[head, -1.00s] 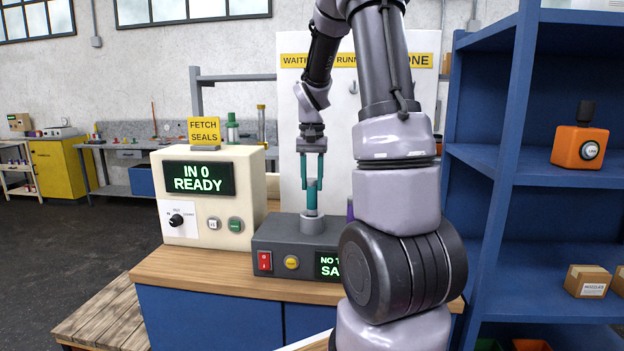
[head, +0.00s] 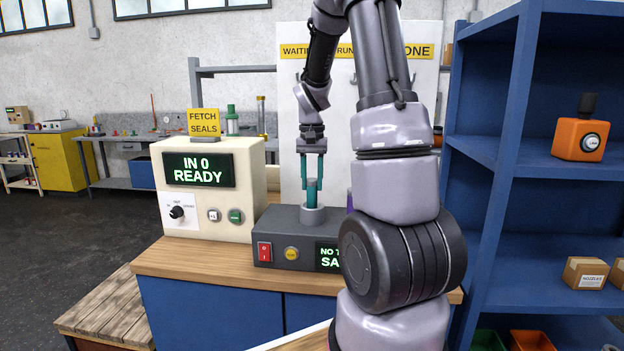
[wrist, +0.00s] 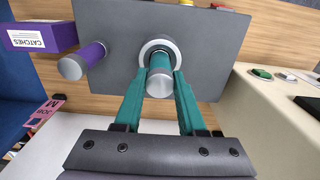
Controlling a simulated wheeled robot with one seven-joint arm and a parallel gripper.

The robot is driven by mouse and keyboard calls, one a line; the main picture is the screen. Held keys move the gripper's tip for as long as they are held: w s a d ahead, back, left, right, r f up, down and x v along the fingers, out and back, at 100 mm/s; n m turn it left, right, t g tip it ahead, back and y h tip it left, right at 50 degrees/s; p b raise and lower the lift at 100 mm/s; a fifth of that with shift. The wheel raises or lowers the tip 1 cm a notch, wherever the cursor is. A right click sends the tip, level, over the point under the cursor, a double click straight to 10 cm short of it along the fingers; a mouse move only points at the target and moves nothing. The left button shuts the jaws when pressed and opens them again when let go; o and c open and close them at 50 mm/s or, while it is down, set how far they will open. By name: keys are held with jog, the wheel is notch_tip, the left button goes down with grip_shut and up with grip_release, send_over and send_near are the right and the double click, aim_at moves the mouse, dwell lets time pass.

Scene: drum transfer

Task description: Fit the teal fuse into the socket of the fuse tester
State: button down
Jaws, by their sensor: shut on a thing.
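The teal fuse (head: 312,191) stands upright at the light grey ring socket (head: 312,214) on top of the dark grey fuse tester (head: 290,221). My gripper (head: 313,180) is above the tester with its teal fingers shut on the fuse. In the wrist view the fuse (wrist: 160,77) shows its grey end between the fingertips, with the socket ring (wrist: 158,46) around its far part. The fuse's lower end is hidden inside the ring. How deep it sits cannot be told. The tester's right part is hidden behind my arm in the head view.
A cream control box (head: 210,190) reading "IN 0 READY" is left of the tester. Blue shelves (head: 530,180) stand at right. The wooden bench front is clear.

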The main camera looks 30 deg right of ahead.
jog(key=shift+f, duration=1.1)
jog(key=shift+c, duration=2.1)
grip_release()
notch_tip(320, 180, up, 11)
jog(key=shift+f, duration=0.1)
jog(key=s+a+r+n+t+y, duration=0.1)
jog(key=s+a+r+t, duration=0.2)
jog(key=s+a, duration=0.3)
jog(key=s+a+r+n+t+y, duration=0.1)
jog(key=s+a+r+t, duration=0.3)
jog(key=s, duration=0.9)
jog(key=a+r, duration=0.2)
jog(key=a, duration=0.1)
jog(key=shift+s+a+r+n, duration=0.2)
jog(key=shift+s+r+n, duration=0.05)
jog(key=shift+s+n, duration=0.1)
